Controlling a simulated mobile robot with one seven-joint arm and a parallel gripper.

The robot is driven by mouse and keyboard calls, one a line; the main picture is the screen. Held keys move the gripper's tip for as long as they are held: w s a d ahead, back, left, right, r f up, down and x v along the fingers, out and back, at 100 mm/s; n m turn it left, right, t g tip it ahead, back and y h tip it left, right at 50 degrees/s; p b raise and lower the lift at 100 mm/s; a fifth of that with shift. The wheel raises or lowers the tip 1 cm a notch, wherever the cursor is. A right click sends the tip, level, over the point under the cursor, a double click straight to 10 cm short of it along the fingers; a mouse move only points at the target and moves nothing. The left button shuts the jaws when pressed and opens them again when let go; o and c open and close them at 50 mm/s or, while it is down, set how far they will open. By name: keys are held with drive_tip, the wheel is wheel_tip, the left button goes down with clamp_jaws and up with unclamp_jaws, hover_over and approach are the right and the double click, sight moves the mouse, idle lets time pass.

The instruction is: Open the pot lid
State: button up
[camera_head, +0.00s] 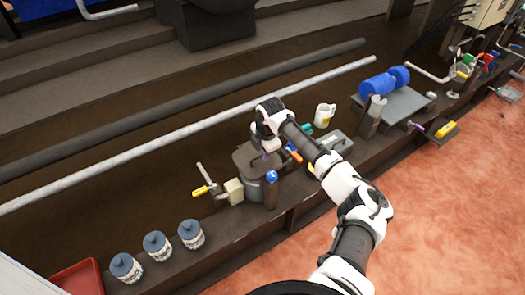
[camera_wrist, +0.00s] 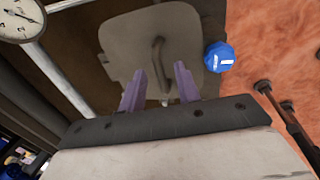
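The pot (camera_head: 254,188) is a dark grey-brown container on the long bench, with its flat lid (camera_head: 246,160) on top. In the wrist view the lid (camera_wrist: 150,38) is a rounded square with a bar handle (camera_wrist: 158,55) standing up near its middle. My gripper (camera_head: 266,152) is above the lid in the head view. Whether the fingers touch the lid cannot be told.
A blue-capped bottle (camera_head: 271,188) stands close against the pot's front right; its blue cap (camera_wrist: 219,57) shows beside the lid. A yellow-handled valve (camera_head: 207,189) is left of the pot. Several labelled jars (camera_head: 157,245), a white mug (camera_head: 324,115) and long pipes (camera_head: 190,128) are nearby.

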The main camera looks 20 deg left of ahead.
drive_tip(key=shift+f, duration=0.3)
clamp_jaws()
drive_tip(key=shift+r, duration=0.1)
